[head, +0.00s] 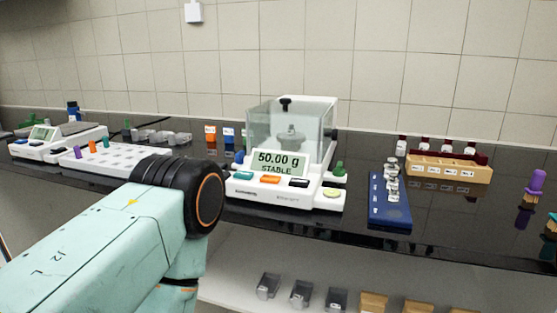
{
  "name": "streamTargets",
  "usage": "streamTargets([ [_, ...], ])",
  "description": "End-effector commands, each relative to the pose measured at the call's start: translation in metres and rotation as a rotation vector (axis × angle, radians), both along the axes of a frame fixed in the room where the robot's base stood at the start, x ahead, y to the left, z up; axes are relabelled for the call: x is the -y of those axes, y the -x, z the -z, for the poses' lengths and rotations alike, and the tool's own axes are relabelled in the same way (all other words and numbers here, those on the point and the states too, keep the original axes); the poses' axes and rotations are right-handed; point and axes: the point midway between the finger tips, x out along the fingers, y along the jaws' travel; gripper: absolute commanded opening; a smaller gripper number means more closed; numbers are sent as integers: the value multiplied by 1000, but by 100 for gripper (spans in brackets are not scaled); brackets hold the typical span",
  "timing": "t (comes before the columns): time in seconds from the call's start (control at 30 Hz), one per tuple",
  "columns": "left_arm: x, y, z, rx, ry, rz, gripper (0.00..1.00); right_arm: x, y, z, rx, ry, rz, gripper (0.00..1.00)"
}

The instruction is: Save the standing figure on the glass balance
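The glass balance (265,198) stands on the dark bench in the middle of the head view. Its display (278,162) reads "50.00 g" and "STABLE". Inside the glass chamber (258,125) a grey shape (291,137) shows, blurred by the glass. My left arm comes in from the left in front of the bench, but its gripper is out of view. My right gripper is not in view.
A second balance (40,148) and a white tray with holes (110,160) stand at the left. A blue weight rack (389,212) and a wooden box (440,170) stand to the right, with a purple-topped object (533,186) beyond. Small bins (301,296) sit on the lower shelf.

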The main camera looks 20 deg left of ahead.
Motion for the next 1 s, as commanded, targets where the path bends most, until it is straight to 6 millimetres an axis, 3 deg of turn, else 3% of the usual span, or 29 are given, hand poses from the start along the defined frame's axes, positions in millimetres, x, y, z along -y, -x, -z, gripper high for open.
streamTargets([
  [0.37,0,0,0,0,0,0,40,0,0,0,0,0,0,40],
  [0.83,0,0,0,0,0,0,1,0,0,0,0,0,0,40],
  [1.0,0,0,0,0,0,0,0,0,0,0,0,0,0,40],
])
